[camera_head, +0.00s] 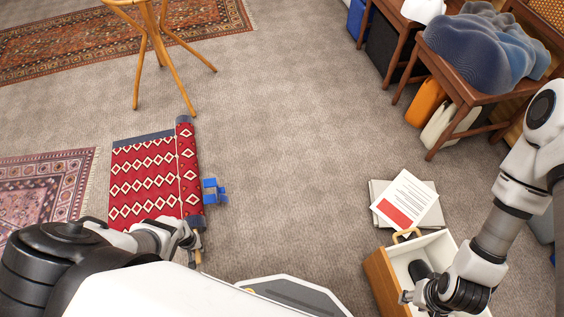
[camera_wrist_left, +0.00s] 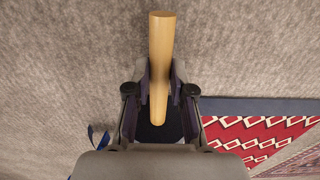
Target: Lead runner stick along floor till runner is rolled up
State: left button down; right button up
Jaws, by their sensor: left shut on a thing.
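The red runner (camera_head: 145,177) with white diamonds and blue-grey ends lies on the carpet, flat at left with a narrow roll (camera_head: 188,165) along its right edge. It also shows in the left wrist view (camera_wrist_left: 262,135). My left gripper (camera_head: 193,238) is at the near end of the roll. It is shut on the wooden stick (camera_wrist_left: 161,60), which sticks out beyond the fingers; a short piece shows in the head view (camera_head: 198,257). The stick's other part is hidden. My right gripper (camera_head: 408,297) is over the open drawer box; its finger gap is too small to judge.
A blue object (camera_head: 214,191) lies against the roll's right side. A wooden drawer box (camera_head: 380,279) and papers (camera_head: 407,201) are at right. A stool (camera_head: 150,40) stands behind the runner, a patterned rug (camera_head: 45,185) left. Middle carpet is clear.

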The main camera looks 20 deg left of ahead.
pick_arm(q)
jog(key=shift+s+a+b, duration=0.2)
jog(key=shift+s+a, duration=0.7)
jog(key=shift+a, duration=0.3)
jog(key=shift+s+a+b, duration=0.2)
jog(key=shift+s+a, duration=0.7)
jog(key=shift+a, duration=0.3)
jog(key=shift+s+a+b, duration=0.2)
jog(key=shift+s+a, duration=0.35)
jog(key=shift+a, duration=0.25)
jog(key=shift+s+a+b, duration=0.25)
jog(key=shift+s+a, duration=0.35)
jog(key=shift+a, duration=0.25)
jog(key=shift+s+a+b, duration=0.2)
jog(key=shift+s+a, duration=0.35)
jog(key=shift+a, duration=0.25)
jog(key=s+a, duration=0.1)
jog(key=a+b, duration=0.1)
jog(key=s+a, duration=0.1)
jog(key=a, duration=0.1)
jog(key=shift+s+f+b, duration=0.1)
jog(key=shift+s+b, duration=0.25)
jog(key=shift+s+a, duration=0.3)
jog(key=shift+a, duration=0.3)
